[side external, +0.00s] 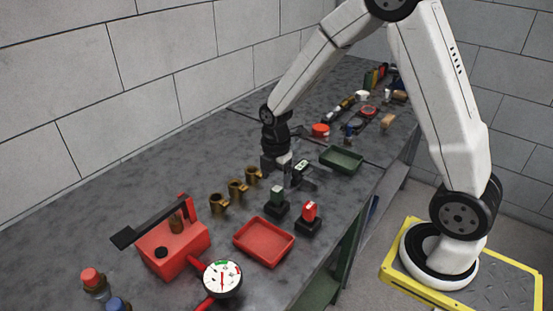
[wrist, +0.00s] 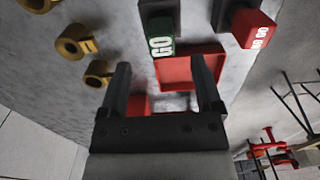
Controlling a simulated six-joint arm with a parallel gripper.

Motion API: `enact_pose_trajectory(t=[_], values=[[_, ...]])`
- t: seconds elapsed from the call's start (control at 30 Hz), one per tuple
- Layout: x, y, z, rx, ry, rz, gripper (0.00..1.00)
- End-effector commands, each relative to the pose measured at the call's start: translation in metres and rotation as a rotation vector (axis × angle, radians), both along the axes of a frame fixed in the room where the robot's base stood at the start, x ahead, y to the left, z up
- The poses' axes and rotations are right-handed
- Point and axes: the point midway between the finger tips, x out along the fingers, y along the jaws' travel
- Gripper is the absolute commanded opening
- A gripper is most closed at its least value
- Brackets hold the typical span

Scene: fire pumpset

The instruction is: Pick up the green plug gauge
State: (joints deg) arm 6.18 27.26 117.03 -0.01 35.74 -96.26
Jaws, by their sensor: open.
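The green plug gauge, a green block marked GO, stands upright in a dark base in the side view (side external: 277,194). It also shows in the wrist view (wrist: 161,42), at the top centre, ahead of and between the fingertips. My gripper (side external: 291,182) is above the bench, just behind the green gauge in the side view. In the wrist view my gripper (wrist: 162,78) is open, with nothing held between its two dark fingers. The red gauge (side external: 309,211) stands beside the green one in its own dark base; the wrist view shows it marked NO GO (wrist: 254,28).
A red tray (side external: 264,257) lies in front of the gauges. Several brass fittings (side external: 237,188) stand to the left. A red hand pump (side external: 170,247) with a dial gauge (side external: 222,279) is at the front left. A green tray (side external: 342,160) lies behind right.

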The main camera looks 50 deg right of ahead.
Motion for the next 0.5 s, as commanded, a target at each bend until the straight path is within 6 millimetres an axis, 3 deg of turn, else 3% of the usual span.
enact_pose_trajectory(t=[0.5], values=[[-0.001,-0.001,-0.019,0.000,0.002,-0.001,0.82]])
